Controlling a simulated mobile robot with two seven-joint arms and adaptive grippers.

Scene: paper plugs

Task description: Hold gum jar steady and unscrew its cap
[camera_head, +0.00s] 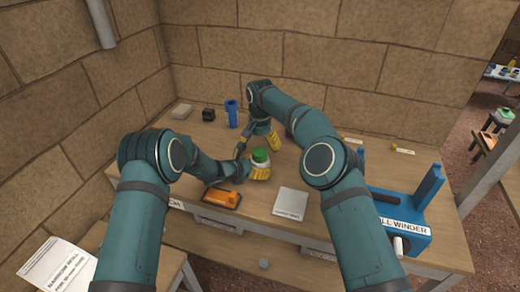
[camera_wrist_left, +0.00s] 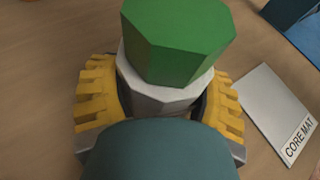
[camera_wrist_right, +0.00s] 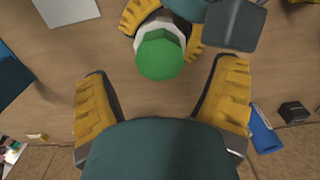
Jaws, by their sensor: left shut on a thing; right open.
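The gum jar has a pale body (camera_wrist_left: 160,100) and a green faceted cap (camera_wrist_left: 180,40), and it stands upright on the table. My left gripper (camera_head: 258,172) is shut on the jar body from both sides, with its yellow fingers below the cap in the left wrist view. The cap (camera_head: 260,156) sits on the jar. My right gripper (camera_head: 274,142) is open and empty, just behind the jar in the head view. In the right wrist view the green cap (camera_wrist_right: 160,55) lies beyond and between the open yellow fingers, touching neither.
A white core mat (camera_head: 290,203) lies right of the jar. An orange item on a dark tray (camera_head: 221,198) is at front left. A blue winder (camera_head: 405,215) stands at the right. A blue holder (camera_head: 231,113) and a black block (camera_head: 208,114) are at the back left.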

